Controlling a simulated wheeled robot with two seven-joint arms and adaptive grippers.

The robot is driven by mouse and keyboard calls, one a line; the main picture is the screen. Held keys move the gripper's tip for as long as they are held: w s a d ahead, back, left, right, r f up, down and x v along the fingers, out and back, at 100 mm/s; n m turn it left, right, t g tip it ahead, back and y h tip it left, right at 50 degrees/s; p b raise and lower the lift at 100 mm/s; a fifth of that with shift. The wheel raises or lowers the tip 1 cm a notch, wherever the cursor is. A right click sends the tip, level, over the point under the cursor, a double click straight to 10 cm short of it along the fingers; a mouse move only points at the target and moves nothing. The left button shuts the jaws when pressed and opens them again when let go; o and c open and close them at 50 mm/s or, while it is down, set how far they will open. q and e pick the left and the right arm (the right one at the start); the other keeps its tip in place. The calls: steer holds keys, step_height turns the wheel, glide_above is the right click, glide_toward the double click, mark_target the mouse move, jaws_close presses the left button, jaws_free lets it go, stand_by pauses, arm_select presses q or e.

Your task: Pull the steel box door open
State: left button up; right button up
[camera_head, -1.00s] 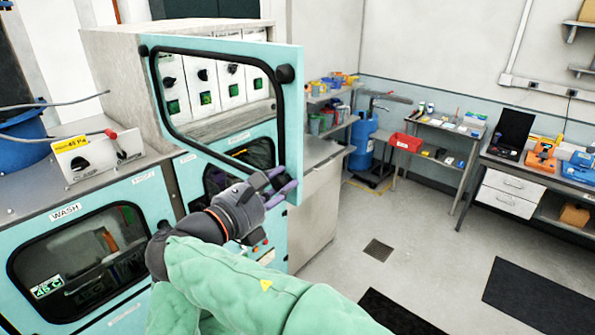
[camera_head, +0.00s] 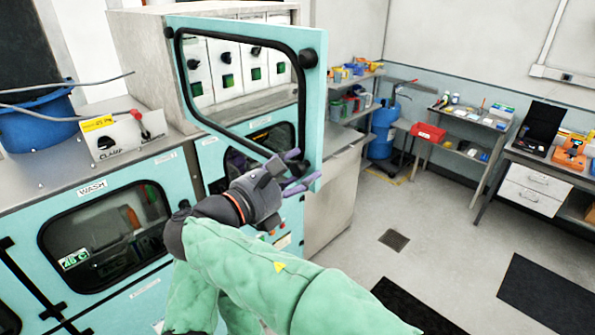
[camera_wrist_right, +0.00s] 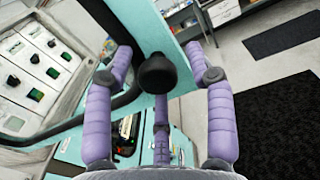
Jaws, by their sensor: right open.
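The steel box door (camera_head: 315,100), a teal frame with a black-edged window, stands swung out from the grey steel box (camera_head: 135,45). My right gripper (camera_head: 305,168) is open at the door's lower outer corner. In the right wrist view the door (camera_wrist_right: 140,20) runs up between the purple fingers of my right gripper (camera_wrist_right: 157,58). A black round knob (camera_wrist_right: 157,75) sits between these fingers; I cannot tell whether they touch it. The gripper hides that corner in the head view. My left gripper is not in view.
Switch panels (camera_head: 225,65) show through the door's window. A teal front with a WASH window (camera_head: 100,235) is at left, with a blue tub (camera_head: 40,120) above. Benches with a red bin (camera_head: 428,132) stand behind. The grey floor (camera_head: 440,225) at right is mostly clear, with dark mats.

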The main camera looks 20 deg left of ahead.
steer(key=v, duration=1.1)
steer(key=shift+s+a, duration=0.25)
steer(key=shift+s, duration=0.05)
steer(key=shift+f, duration=0.1)
